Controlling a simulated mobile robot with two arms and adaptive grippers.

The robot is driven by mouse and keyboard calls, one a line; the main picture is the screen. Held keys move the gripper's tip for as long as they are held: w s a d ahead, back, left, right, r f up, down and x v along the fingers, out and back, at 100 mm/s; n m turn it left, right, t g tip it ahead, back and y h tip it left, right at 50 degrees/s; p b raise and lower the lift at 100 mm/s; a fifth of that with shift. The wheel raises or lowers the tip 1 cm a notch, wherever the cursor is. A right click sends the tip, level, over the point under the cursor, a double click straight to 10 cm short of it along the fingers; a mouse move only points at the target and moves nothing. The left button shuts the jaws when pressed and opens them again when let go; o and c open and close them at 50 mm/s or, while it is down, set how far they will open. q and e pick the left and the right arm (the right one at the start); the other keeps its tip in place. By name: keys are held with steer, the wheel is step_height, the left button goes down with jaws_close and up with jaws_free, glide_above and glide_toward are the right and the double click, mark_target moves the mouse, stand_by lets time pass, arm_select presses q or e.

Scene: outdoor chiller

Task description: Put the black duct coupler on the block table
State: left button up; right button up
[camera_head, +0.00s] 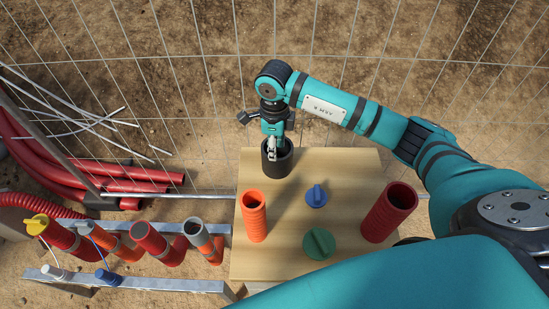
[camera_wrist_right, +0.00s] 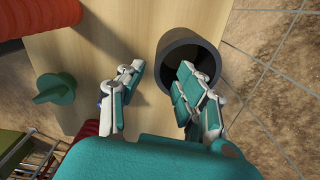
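The black duct coupler (camera_head: 283,166) stands upright at the back left of the light wooden block table (camera_head: 340,170). In the right wrist view its open round mouth (camera_wrist_right: 172,62) faces me. My right gripper (camera_head: 273,150) points down at the coupler. In the wrist view the right gripper (camera_wrist_right: 155,85) has its fingers wide apart. One finger overlaps the coupler's mouth and the other is outside, over the table top. I cannot tell whether either finger touches the wall. My left gripper is not in view.
On the table stand an orange corrugated pipe (camera_head: 254,217), a dark red pipe (camera_head: 390,211), a blue cap (camera_head: 316,196) and a green cap (camera_head: 319,243). A metal rack (camera_head: 130,282) with several pipes is at the left. A wire fence (camera_head: 330,60) runs behind.

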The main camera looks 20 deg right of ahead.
step_height(320, 180, up, 6)
steer(key=shift+f+b, duration=0.15)
steer(key=shift+b, duration=0.25)
